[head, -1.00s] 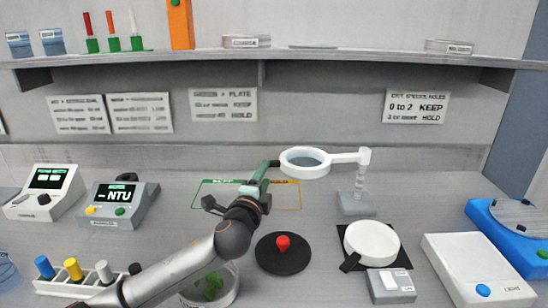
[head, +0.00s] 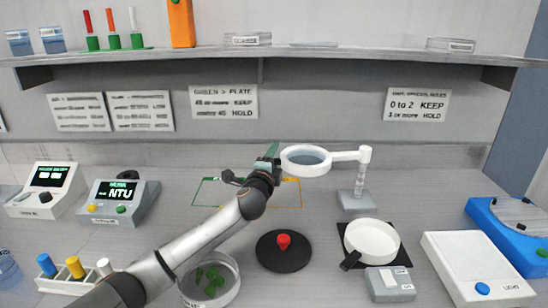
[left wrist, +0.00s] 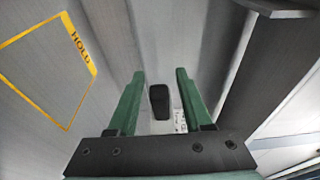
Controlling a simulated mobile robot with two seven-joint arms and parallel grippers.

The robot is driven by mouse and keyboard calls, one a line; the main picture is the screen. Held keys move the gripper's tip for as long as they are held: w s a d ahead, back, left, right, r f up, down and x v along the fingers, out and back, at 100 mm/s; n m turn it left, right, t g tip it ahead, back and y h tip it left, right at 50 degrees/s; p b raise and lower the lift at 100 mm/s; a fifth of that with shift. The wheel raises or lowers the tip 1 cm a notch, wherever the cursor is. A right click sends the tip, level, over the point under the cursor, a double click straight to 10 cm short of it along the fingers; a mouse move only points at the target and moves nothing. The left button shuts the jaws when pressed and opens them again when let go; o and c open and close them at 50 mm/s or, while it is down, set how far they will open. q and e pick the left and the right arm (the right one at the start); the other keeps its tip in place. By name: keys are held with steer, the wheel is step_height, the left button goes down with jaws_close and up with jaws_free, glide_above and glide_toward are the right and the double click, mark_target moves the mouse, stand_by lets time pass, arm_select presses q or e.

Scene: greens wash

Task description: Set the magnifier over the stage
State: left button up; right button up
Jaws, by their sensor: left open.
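The magnifier (head: 306,170) is a white ring with a lens on a white swing arm, held up by a post on a grey base. Its ring points left, away from the round white stage (head: 371,239), which sits on a black mat at front right. My left gripper (head: 271,155) is at the ring's left edge. In the left wrist view its green fingers (left wrist: 160,95) are open, with a dark tab (left wrist: 159,101) between them, apart from both; it appears to be the magnifier's handle. The gripper partly hides that handle in the head view. My right gripper is not in view.
A black disc with a red knob (head: 284,241) and a glass dish of leaves (head: 210,281) lie in front. A white box (head: 474,270) and a blue device (head: 515,232) stand at right. The shelf (head: 330,58) overhangs the back.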

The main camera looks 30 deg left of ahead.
arm_select(q)
jaws_close()
stand_by(1.4)
